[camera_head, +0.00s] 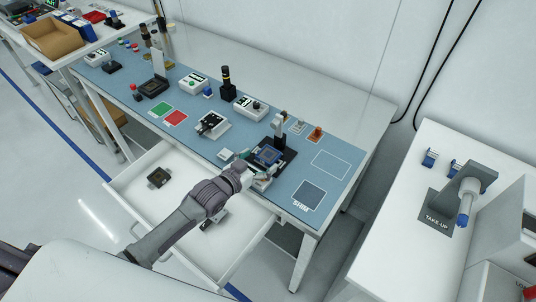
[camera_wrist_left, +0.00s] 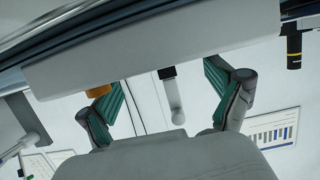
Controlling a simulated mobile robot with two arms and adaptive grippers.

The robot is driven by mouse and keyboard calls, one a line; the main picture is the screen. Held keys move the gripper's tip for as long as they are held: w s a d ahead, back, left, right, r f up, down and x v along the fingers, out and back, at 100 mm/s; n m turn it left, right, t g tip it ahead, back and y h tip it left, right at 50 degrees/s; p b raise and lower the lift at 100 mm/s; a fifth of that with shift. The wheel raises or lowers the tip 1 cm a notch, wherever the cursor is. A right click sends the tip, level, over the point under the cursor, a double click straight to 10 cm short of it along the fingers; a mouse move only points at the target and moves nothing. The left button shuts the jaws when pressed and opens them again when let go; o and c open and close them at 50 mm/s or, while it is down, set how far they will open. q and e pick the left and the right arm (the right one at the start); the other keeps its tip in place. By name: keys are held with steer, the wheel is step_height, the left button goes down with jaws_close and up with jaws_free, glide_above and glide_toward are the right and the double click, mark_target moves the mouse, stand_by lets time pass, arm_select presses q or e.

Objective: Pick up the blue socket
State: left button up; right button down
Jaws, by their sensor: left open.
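The blue socket (camera_head: 268,155) sits on a black base plate of a small fixture with an upright post, on the blue mat of the bench. My left gripper (camera_head: 262,180) is at the bench's front edge, just in front of and below the fixture in the head view. In the left wrist view its two green-padded fingers (camera_wrist_left: 170,98) are spread apart with nothing held between them. The socket cannot be made out in the wrist view. My right gripper is not in view.
An open white drawer (camera_head: 130,186) below the bench holds a dark square socket (camera_head: 158,177). White boxes, including one with a dark top (camera_head: 212,125), and a black-and-yellow post (camera_head: 227,84) stand left of the fixture.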

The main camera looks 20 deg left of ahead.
mark_target(269, 154)
arm_select(q)
steer(key=shift+x, duration=1.6)
steer(key=shift+s, duration=0.15)
steer(key=shift+c, duration=0.6)
steer(key=c, duration=1.1)
steer(key=shift+c, duration=0.5)
